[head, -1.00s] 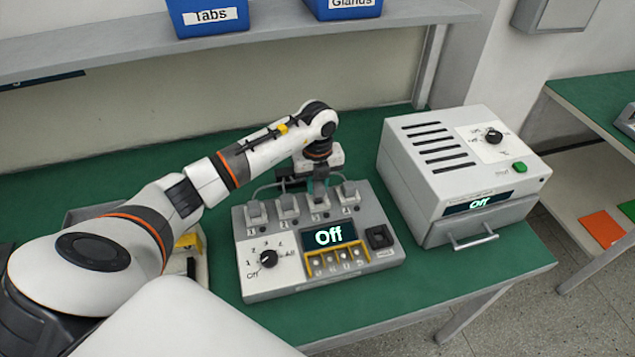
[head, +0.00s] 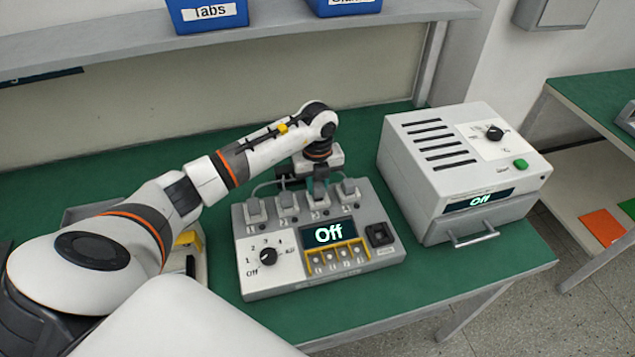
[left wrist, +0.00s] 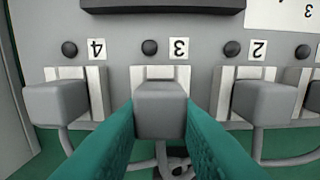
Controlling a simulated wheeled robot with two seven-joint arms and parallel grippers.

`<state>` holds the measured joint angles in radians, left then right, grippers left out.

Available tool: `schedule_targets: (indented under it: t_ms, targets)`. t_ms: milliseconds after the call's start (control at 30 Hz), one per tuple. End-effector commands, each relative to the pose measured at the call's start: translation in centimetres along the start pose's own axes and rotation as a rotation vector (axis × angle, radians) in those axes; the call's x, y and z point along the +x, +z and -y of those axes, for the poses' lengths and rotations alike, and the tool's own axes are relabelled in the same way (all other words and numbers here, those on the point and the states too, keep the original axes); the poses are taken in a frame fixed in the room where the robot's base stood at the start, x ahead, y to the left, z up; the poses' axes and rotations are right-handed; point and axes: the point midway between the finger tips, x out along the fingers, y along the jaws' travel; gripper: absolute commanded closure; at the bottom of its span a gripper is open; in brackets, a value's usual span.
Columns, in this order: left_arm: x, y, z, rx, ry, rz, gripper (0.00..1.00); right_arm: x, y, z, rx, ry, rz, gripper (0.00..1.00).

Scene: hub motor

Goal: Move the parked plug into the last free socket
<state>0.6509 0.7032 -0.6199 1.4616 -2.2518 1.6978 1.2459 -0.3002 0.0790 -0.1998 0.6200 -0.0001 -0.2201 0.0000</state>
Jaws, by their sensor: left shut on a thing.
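The grey control box (head: 285,280) stands on the green bench, with numbered sockets along its back and a display reading "Off". Grey plugs stand at sockets 1 (head: 256,210), 2 (head: 288,203) and 4 (head: 349,189). My left gripper (left wrist: 160,112) is shut on the grey plug at socket 3 (left wrist: 160,95), with a green finger on each side. The plug lines up with that socket; I cannot tell how fully it is seated. The plugs at sockets 4 (left wrist: 57,103) and 2 (left wrist: 262,103) flank it. My right gripper is not in view.
A white and grey unit (head: 455,180) with an "Off" display stands close to the right of the control box. Cables run behind the plugs. A shelf (head: 110,55) with blue bins hangs at the back. Bare bench lies at the front right.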

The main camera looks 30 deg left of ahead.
Motion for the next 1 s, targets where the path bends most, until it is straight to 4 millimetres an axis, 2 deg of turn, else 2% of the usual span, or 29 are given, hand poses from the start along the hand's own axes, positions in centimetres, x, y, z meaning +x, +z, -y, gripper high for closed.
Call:
schedule_targets:
  t_ms: [767,800,933,1000]
  targets:
    - [1.02,-0.02,0.02,0.0,0.0,0.0,0.99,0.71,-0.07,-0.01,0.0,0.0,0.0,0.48]
    - [1.03,-0.02,0.02,0.0,0.0,0.0,0.69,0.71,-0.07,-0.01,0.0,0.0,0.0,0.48]
    - [1.02,-0.02,0.02,0.0,0.0,0.0,0.48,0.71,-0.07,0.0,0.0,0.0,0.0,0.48]
    - [1.03,-0.02,0.02,0.0,0.0,0.0,0.48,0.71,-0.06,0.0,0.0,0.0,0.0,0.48]
